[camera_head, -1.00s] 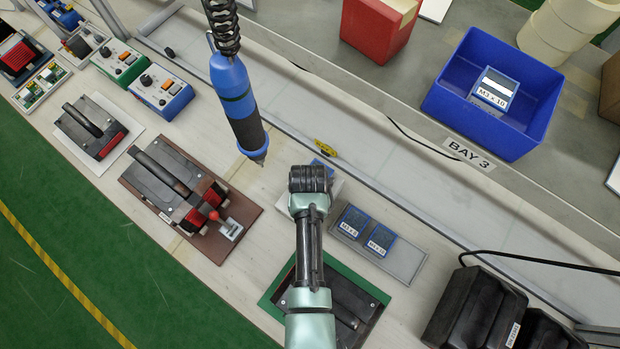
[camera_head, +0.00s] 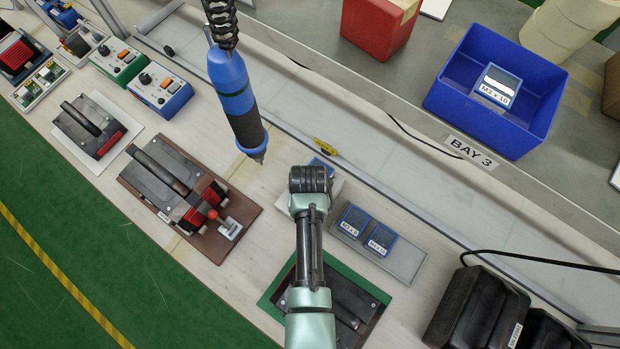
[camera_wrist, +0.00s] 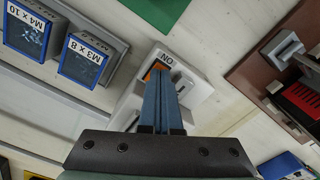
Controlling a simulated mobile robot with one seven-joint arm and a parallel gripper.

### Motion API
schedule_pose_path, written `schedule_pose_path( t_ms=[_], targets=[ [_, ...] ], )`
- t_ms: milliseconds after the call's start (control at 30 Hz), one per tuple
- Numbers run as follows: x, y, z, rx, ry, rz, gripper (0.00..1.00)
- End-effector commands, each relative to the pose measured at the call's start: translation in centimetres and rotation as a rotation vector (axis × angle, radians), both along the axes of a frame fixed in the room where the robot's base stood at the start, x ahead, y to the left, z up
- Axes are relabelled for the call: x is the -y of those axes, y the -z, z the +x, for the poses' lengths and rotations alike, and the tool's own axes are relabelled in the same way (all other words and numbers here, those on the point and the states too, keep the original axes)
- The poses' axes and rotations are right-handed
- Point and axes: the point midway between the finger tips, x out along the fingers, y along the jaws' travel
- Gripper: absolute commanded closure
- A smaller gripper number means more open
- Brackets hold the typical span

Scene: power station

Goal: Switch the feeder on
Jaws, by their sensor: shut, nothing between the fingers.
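A pale grey switch box (camera_wrist: 197,92) lies on the bench in the wrist view. Its label (camera_wrist: 166,57) reads "ON", upside down, and an orange patch (camera_wrist: 155,70) shows beside the label. My gripper (camera_wrist: 160,74) is shut and empty, with its blue-grey fingers over the middle of the box, tips near the orange patch. The fingers hide part of the box face, so the switch position and any contact cannot be told. In the head view only an edge of the box (camera_head: 337,187) shows; my wrist hides the rest and the fingers.
A grey tray (camera_head: 398,266) with two small blue screw boxes lies right of my wrist. A brown board (camera_head: 247,222) with a red-knobbed lever lies left. A blue screwdriver (camera_head: 233,85) hangs close by on a coiled cord. A green-edged board (camera_head: 268,294) lies under my arm.

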Motion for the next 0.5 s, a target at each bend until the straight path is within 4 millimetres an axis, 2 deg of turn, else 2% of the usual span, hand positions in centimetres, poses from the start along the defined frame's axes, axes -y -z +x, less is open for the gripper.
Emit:
schedule_pose_path(
  t_ms=[500],
  targets=[
    [0.00,0.85,0.02,0.000,0.000,0.000,1.00]
  ],
)
